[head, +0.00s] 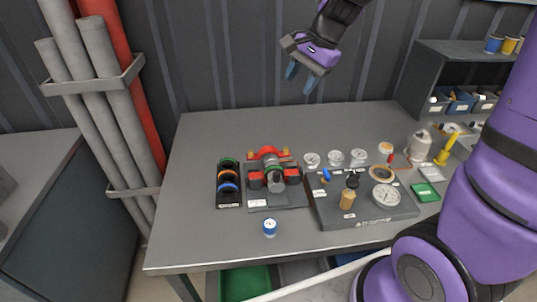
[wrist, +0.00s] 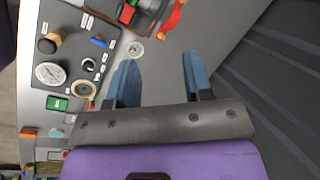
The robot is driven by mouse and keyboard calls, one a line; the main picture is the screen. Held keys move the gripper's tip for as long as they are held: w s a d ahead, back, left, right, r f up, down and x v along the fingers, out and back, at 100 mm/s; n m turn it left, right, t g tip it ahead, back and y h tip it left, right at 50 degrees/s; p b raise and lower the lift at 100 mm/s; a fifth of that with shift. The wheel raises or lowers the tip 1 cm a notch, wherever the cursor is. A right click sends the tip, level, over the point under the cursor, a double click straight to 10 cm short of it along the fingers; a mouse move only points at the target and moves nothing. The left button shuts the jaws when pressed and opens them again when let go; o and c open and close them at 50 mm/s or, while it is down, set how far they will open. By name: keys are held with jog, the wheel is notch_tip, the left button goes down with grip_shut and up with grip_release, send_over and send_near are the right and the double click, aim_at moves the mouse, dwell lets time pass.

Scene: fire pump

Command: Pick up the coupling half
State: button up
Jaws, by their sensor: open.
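A grey metal coupling piece (head: 274,178) with a green ring sits between red jaw blocks on a dark base plate at the table's middle. A red lugged part (head: 268,153) stands right behind it; I cannot tell for sure which of the two is the coupling half. In the wrist view the red lugged part (wrist: 173,17) shows at the top, cut by the edge. My gripper (head: 301,79) is high above the back of the table, apart from everything. Its two blue fingers are spread and empty in the wrist view (wrist: 160,65).
A rack of coloured rings (head: 228,186) stands left of the base plate. A grey board (head: 330,211) with a gauge (head: 386,195) and small fittings lies right. A blue-and-white can (head: 269,228) stands in front. The table's left side is clear. Shelves (head: 462,62) stand back right.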

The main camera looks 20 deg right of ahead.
jog(key=w+f+m, duration=0.4)
jog(key=w+f, duration=0.3)
jog(key=f, duration=0.1)
jog(key=m+g, duration=0.1)
jog(key=m, duration=0.4)
send_near(269, 148)
jog(key=shift+y, duration=0.3)
jog(key=x, duration=0.4)
jog(key=shift+a, duration=0.25)
jog(key=shift+d+x, duration=0.2)
jog(key=shift+x, duration=1.15)
jog(key=shift+d+x, duration=0.2)
jog(key=shift+x, duration=1.15)
jog(key=shift+f, duration=0.1)
jog(key=shift+c, duration=0.2)
jog(key=c, duration=0.7)
